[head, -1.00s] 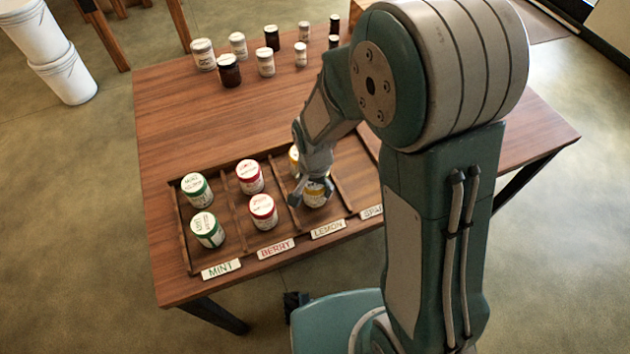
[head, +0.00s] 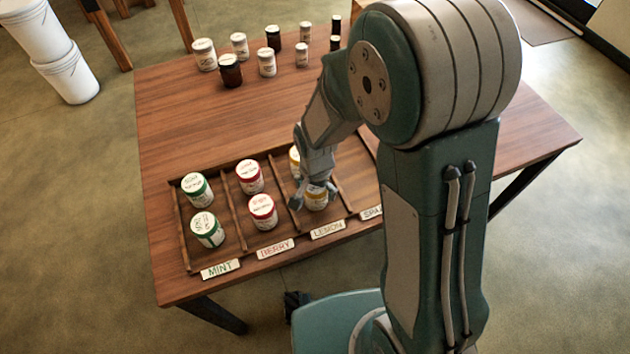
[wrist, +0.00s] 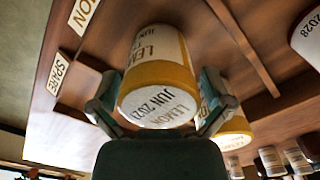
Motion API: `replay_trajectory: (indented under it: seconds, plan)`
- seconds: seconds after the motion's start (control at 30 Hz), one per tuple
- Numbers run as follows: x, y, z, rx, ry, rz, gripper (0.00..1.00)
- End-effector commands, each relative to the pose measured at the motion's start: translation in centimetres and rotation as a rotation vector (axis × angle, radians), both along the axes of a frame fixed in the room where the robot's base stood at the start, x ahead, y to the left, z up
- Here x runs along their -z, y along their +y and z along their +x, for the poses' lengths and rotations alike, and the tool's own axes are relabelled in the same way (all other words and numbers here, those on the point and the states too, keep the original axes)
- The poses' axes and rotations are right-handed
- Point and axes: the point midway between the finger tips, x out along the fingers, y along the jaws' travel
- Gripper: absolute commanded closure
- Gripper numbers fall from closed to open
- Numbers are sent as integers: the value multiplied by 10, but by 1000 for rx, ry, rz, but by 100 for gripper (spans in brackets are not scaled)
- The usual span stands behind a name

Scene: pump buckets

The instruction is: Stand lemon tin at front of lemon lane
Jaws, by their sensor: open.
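A lemon tin (head: 316,202) with a yellow band and white lid stands upright at the front of the lemon lane, behind the LEMON label (head: 327,230). In the wrist view the same tin (wrist: 157,72) sits between the jaws. My gripper (wrist: 160,108) is open, with a finger on either side of it; I cannot tell whether either finger touches it. A second lemon tin (head: 295,160) stands farther back in that lane, partly hidden by my gripper, and also shows in the wrist view (wrist: 235,132).
The divided wooden tray (head: 233,218) holds two mint tins (head: 202,208) and two berry tins (head: 256,193) in the lanes to the left. Low dividers separate lanes. Several jars (head: 240,58) stand at the table's back. My arm hides most of the spare lane.

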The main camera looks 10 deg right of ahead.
Motion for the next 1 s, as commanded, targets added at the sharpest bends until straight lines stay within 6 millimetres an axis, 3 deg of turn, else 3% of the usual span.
replay_trajectory:
  seconds: [0.5,0.63,0.9,1.0]
  plan:
    - [-97,1,1,0,-4,3,0]
    - [-112,1,1,0,-2,2,0]
    - [-120,-1,0,-4,-5,3,0]
    - [-135,-9,-4,-29,-37,11,0]
